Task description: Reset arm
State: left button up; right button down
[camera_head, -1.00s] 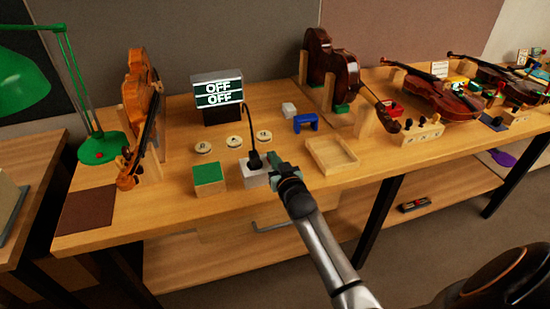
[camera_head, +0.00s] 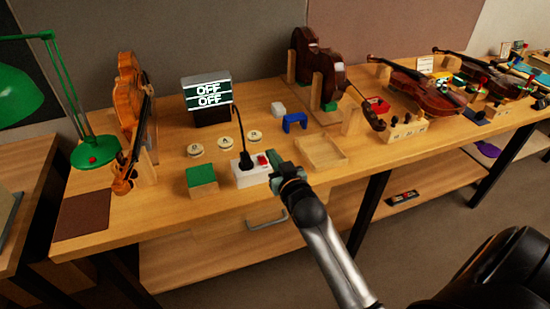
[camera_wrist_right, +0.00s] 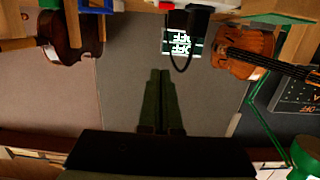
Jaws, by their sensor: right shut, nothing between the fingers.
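My right gripper (camera_head: 277,166) is at the front edge of the bench, just right of a white power strip (camera_head: 246,178) with a black plug and a red switch. Its two greenish fingers are shut and empty, and they show side by side in the right wrist view (camera_wrist_right: 161,98). I cannot tell whether the fingertips touch the strip. The black plug (camera_head: 245,161) stands in the strip, with its cord running up to a display (camera_head: 207,99) that reads OFF on two lines. My left gripper is not in view.
A green-topped block (camera_head: 201,179) and round labelled discs (camera_head: 195,150) lie left of the strip. A shallow wooden tray (camera_head: 321,153) is to the right. A violin (camera_head: 128,110) and green lamp (camera_head: 94,152) stand at left. More instruments (camera_head: 430,92) fill the right side.

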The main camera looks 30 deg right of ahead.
jog(key=shift+s+a+r, duration=0.15)
jog(key=shift+s+r, duration=0.1)
jog(key=shift+s, duration=0.4)
jog(key=s+a+f+n+g+y, duration=0.2)
jog(key=s+a+f, duration=0.5)
jog(key=s+f, duration=0.4)
jog(key=s+a+f+n+g+y, duration=0.2)
jog(key=s+a+f+g+y, duration=0.2)
jog(key=s+a+f, duration=0.4)
jog(key=s+f, duration=0.4)
jog(key=s, duration=0.1)
jog(key=shift+a+f+n+g, duration=0.2)
jog(key=shift+f+n+g, duration=0.1)
jog(key=shift+g, duration=0.1)
